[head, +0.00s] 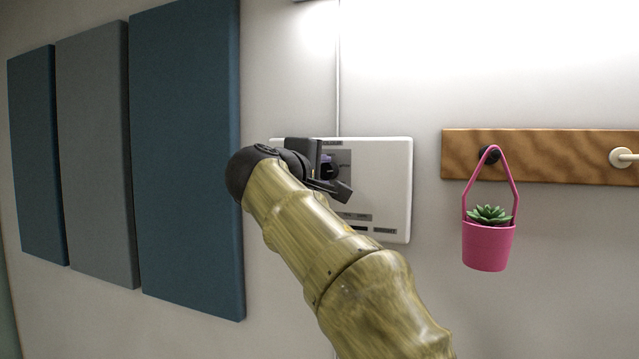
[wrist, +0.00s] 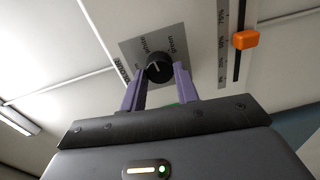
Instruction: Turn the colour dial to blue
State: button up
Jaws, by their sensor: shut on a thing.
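The colour dial (wrist: 158,70) is a round black knob on a grey plate (wrist: 132,50) marked "white" and "green" in the wrist view. A blue label is not visible there. My gripper (wrist: 159,78) has its two purple fingers on either side of the knob and is shut on it. Which label the dial points at I cannot tell. In the head view the white control panel (head: 395,190) is on the wall, and my gripper (head: 328,166) is at its left part, hiding the dial.
An orange slider (wrist: 245,39) sits in a dark slot with a marked scale beside the dial. Right of the panel, a pink hanging pot (head: 489,246) with a plant hangs from a wooden peg rail (head: 560,158). Blue and grey wall panels (head: 185,160) are at the left.

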jog(key=m+b, duration=0.1)
jog(key=m, duration=0.1)
jog(key=m+b, duration=0.1)
jog(key=m, duration=0.1)
jog(key=m+b, duration=0.1)
jog(key=m, duration=0.2)
jog(key=shift+f, duration=0.25)
jog(key=m+b, duration=0.1)
jog(key=m, duration=0.2)
jog(key=shift+m+y+b, duration=0.3)
jog(key=m+b, duration=0.1)
jog(key=m, duration=0.2)
jog(key=m+b, duration=0.1)
jog(key=m, duration=0.4)
jog(key=shift+d+m+t, duration=0.1)
jog(key=shift+m+t, duration=0.3)
jog(key=m, duration=0.5)
jog(key=shift+m+b, duration=0.3)
jog(key=shift+b, duration=0.1)
jog(key=o, duration=1)
jog(key=shift+c, duration=0.2)
jog(key=shift+r, duration=0.1)
